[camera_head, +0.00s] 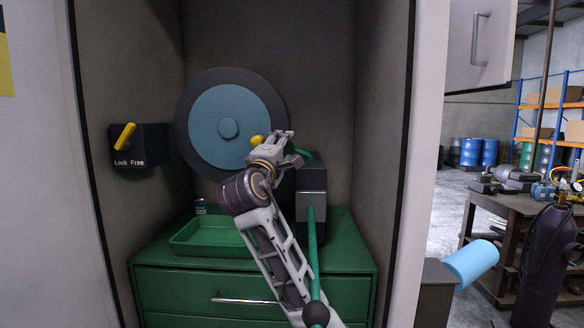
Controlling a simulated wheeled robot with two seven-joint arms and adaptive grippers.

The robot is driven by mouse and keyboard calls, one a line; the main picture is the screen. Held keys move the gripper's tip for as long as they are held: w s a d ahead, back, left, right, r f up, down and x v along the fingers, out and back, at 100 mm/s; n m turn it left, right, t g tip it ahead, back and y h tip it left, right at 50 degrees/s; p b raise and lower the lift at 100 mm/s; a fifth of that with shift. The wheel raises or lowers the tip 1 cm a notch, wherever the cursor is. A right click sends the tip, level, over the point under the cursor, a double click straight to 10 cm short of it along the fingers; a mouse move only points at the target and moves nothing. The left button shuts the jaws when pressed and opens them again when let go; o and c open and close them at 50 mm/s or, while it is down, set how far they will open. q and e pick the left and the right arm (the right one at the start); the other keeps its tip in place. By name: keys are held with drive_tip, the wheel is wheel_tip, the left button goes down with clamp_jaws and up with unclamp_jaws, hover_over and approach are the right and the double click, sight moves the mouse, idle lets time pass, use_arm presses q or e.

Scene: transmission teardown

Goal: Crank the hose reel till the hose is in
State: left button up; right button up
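The hose reel (205,92) stands at the back of the cabinet, a dark disc with a blue face and a round hub. A yellow crank knob (257,140) shows at its lower right. My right arm rises from the bottom, and its gripper (277,141) is right beside the knob. The fingers are small and partly hidden, so I cannot tell whether they grip it. The green hose (312,240) comes out by a grey box (313,200) and hangs down to a dark ball (316,314) at its end. My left gripper is not in view.
A lock lever (124,136) marked "Lock" and "Free" is on the left wall, its yellow handle tilted up to the right. A green tray (208,251) sits on the green drawer cabinet (160,285). Cabinet walls close in both sides. A workbench (515,204) stands outside, right.

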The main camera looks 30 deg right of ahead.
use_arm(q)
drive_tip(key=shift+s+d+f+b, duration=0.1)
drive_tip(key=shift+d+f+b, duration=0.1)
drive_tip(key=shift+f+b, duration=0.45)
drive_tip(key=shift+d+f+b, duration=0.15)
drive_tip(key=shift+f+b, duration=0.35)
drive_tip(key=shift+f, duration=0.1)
use_arm(e)
drive_tip(key=s+a+f, duration=0.2)
drive_tip(key=s+a, duration=0.1)
drive_tip(key=s, duration=0.6)
drive_tip(key=shift+s+a+f, duration=0.2)
drive_tip(key=shift+f, duration=0.1)
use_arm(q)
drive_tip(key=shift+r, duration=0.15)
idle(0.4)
use_arm(e)
drive_tip(key=v, duration=0.8)
idle(0.6)
